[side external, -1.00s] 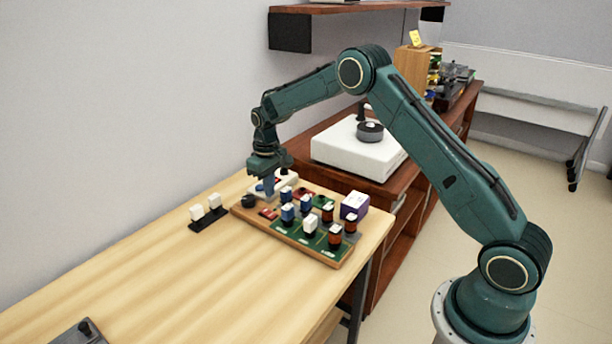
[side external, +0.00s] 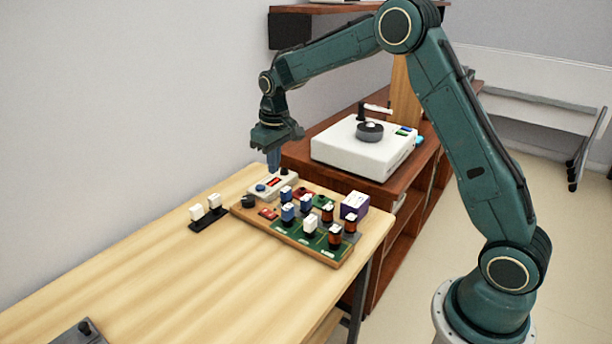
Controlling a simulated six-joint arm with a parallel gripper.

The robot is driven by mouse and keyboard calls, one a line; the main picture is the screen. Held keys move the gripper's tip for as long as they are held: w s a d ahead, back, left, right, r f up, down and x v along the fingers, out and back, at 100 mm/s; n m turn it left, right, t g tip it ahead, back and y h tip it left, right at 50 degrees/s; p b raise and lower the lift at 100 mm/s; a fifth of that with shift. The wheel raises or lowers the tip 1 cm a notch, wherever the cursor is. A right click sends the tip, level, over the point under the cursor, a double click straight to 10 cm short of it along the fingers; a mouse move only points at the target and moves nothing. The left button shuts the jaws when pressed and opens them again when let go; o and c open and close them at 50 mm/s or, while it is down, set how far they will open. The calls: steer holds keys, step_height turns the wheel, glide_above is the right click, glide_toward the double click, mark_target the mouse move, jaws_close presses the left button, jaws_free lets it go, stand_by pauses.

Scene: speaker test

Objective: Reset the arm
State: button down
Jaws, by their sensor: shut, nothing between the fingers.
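My gripper (side external: 274,162) is shut and empty. A gap shows between the fingertips and this box. My green arm reaches from its base at the lower right, up over the table and down to the gripper.
A wooden board (side external: 310,248) with several blue, white and dark red parts lies near the table's right edge. A purple box (side external: 354,206) stands beside it. A black holder with two white blocks (side external: 207,217) is at the left. A white machine (side external: 358,152) stands on the brown shelf behind. The table's front left (side external: 150,270) is mostly clear.

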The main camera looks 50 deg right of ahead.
steer(key=s+a+r+t, duration=0.1)
steer(key=s+a+r, duration=0.1)
steer(key=s+r, duration=0.55)
steer(key=s+a+r+t, duration=0.1)
steer(key=s+a+r, duration=0.2)
steer(key=s+r, duration=0.5)
steer(key=s+a+f+t, duration=0.2)
steer(key=s, duration=1.7)
steer(key=shift+s+f+t, duration=0.15)
steer(key=shift+f+t, duration=0.05)
steer(key=shift+t, duration=0.1)
